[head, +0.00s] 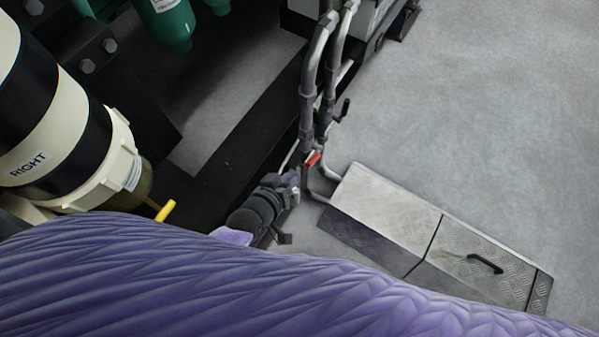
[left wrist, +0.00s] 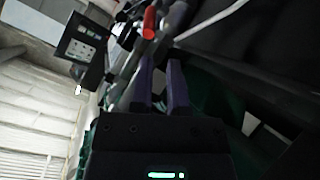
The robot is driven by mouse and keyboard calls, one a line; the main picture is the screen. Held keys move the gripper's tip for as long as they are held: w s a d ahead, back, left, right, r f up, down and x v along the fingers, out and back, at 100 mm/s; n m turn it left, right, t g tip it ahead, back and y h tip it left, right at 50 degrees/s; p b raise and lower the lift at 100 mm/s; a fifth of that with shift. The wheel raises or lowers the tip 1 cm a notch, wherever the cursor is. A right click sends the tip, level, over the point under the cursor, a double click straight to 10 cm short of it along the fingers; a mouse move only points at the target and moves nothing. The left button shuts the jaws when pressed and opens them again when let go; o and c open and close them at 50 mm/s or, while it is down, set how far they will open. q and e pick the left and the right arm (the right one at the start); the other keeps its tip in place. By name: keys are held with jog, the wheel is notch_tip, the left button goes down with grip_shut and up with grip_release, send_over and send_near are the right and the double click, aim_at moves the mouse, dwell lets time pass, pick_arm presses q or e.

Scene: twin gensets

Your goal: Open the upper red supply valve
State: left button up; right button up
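The red valve handle (head: 312,160) is on the grey vertical pipes, near their lower end, in the middle of the head view. It also shows as a red-tipped lever (left wrist: 149,22) near the top of the left wrist view. My left gripper (head: 292,182) is just below and left of the handle in the head view. In the left wrist view, the two purple fingers (left wrist: 160,65) stand apart with a narrow empty gap, and the red lever is beyond their tips. I cannot tell whether they touch the pipes. My right gripper is not in view.
Grey pipes (head: 308,85) rise beside a black frame. A black lever (head: 345,107) is above the red one. A metal tread-plate box (head: 390,210) lies right of the pipes. A striped cylinder marked RIGHT (head: 55,130) and a yellow handle (head: 166,210) are left. Open floor lies upper right.

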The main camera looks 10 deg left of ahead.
aim_at(315, 157)
pick_arm(q)
jog(key=s+f+n+b, duration=0.1)
jog(key=f+n+b, duration=0.1)
jog(key=n, duration=0.1)
jog(key=a+f+n+b, duration=0.1)
jog(key=f+n+b, duration=0.1)
jog(key=n+b, duration=0.1)
jog(key=s+a+f+n+t+b, duration=0.1)
jog(key=f+n+b, duration=0.1)
jog(key=n, duration=0.3)
jog(key=shift+s+a+f+b, duration=0.2)
jog(key=shift+s+b, duration=0.15)
jog(key=shift+b, duration=0.1)
grip_shut()
jog(key=w+d+n+h+b, duration=0.1)
jog(key=w+d+n+b, duration=0.3)
jog(key=w+n, duration=0.4)
jog(key=d+n, duration=0.1)
jog(key=n, duration=0.6)
jog(key=shift+r+n+t+h, duration=0.2)
jog(key=shift+n+t+h, duration=0.1)
jog(key=shift+n+t, duration=0.1)
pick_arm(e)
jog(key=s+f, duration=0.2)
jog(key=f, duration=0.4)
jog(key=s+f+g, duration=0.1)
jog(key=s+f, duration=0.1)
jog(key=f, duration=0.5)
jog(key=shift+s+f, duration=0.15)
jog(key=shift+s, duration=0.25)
